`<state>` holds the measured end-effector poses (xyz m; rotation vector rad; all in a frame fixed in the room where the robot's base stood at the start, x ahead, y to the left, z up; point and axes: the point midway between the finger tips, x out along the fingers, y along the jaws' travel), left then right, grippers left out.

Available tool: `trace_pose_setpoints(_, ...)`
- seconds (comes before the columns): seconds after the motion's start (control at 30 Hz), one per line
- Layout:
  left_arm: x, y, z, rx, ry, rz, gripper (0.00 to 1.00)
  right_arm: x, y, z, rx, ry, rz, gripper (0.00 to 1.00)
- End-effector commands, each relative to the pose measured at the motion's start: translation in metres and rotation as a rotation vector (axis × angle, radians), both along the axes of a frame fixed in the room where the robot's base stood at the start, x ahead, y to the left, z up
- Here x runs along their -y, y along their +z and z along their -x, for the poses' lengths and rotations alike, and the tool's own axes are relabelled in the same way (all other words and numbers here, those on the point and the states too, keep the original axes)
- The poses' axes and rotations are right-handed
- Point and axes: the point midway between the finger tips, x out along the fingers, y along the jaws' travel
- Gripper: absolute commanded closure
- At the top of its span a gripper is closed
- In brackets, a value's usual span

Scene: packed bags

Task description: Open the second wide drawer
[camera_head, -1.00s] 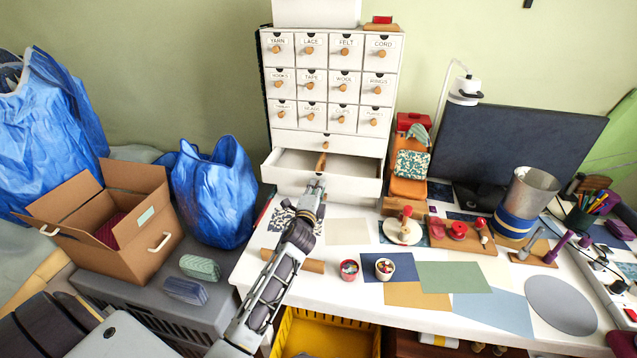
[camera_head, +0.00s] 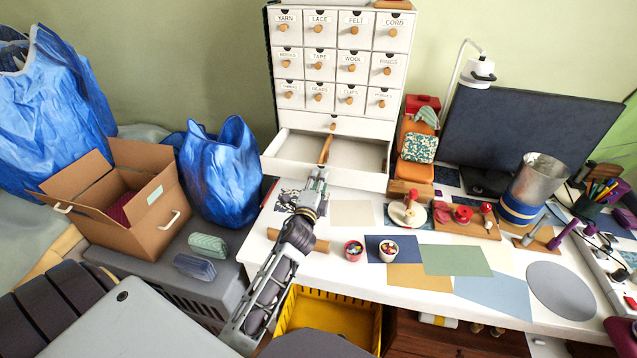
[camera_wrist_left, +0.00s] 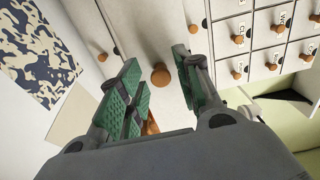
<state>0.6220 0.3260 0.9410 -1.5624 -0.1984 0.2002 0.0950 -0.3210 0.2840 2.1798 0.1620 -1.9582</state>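The white cabinet (camera_head: 283,105) stands at the back of the desk with small labelled drawers above wide ones. The upper wide drawer (camera_head: 365,128) is shut. Contact is not visible. My right gripper is out of view.
A cardboard box (camera_head: 150,236) and blue bag (camera_head: 222,180) are at left.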

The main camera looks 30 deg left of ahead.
Motion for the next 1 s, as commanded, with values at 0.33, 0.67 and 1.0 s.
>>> trace_pose_setpoints(0.33, 0.000, 0.000, 0.000, 0.001, 0.000, -0.001, 0.60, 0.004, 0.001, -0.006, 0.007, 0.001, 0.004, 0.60)
trace_pose_setpoints(0.67, 0.003, -0.001, 0.011, 0.000, 0.000, -0.001, 0.60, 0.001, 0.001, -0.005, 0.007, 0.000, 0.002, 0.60)
trace_pose_setpoints(1.0, 0.010, 0.000, 0.038, 0.000, -0.001, 0.000, 0.60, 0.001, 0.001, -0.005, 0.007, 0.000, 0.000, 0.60)
